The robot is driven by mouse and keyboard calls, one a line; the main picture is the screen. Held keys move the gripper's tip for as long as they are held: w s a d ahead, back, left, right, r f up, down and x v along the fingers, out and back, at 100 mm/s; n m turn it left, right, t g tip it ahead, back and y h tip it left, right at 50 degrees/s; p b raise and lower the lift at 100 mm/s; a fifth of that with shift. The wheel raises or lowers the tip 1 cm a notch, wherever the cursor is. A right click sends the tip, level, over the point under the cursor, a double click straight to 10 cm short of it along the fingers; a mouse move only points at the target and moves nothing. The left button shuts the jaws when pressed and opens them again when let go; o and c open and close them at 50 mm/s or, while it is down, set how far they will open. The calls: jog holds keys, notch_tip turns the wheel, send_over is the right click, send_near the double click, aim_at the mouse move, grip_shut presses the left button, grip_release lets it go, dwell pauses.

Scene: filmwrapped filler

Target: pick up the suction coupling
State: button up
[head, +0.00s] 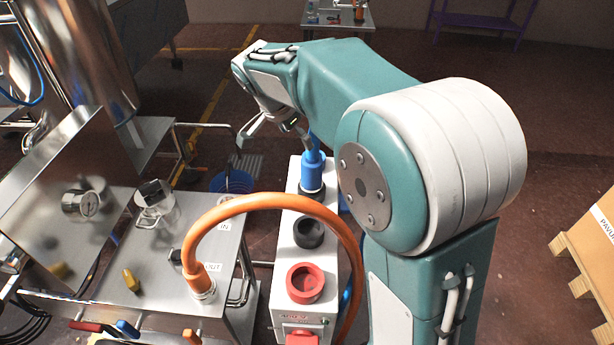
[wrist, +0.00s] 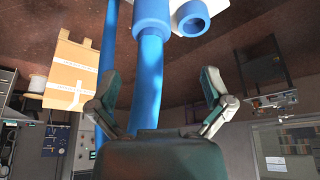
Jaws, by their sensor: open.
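The suction coupling (head: 313,171) is a blue cylinder on a blue hose, standing upright in a dark fitting at the far end of the white pump box (head: 283,318). In the wrist view the blue coupling (wrist: 153,14) is at the top edge, partly cut off, with its hose (wrist: 150,85) running down between my fingers. My gripper (head: 275,142) is open and empty, near the coupling and to its upper left in the head view. In the wrist view my gripper (wrist: 160,86) has one finger on each side of the hose, and the coupling lies beyond the fingertips.
A black socket (head: 309,232) and a red socket (head: 305,284) sit on the pump box. An orange hose (head: 270,201) arches from the steel bench (head: 160,285) over the box. A blue bucket (head: 232,182) stands behind; a pallet with a carton (head: 597,232) is at right.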

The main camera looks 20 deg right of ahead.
aim_at(310, 157)
jog(key=d+f, duration=0.3)
jog(key=f, duration=0.1)
jog(key=shift+w+d, duration=0.15)
jog(key=shift+w, duration=0.15)
jog(key=shift+d+f, duration=0.1)
jog(key=shift+f, duration=0.1)
jog(key=shift+a+f, duration=0.2)
jog(key=shift+f, duration=0.1)
jog(key=x, duration=0.4)
jog(key=shift+s+a+f, duration=0.15)
jog(key=shift+a+f, duration=0.15)
jog(key=shift+d, duration=0.45)
jog(key=shift+a, duration=0.3)
jog(key=c, duration=1.3)
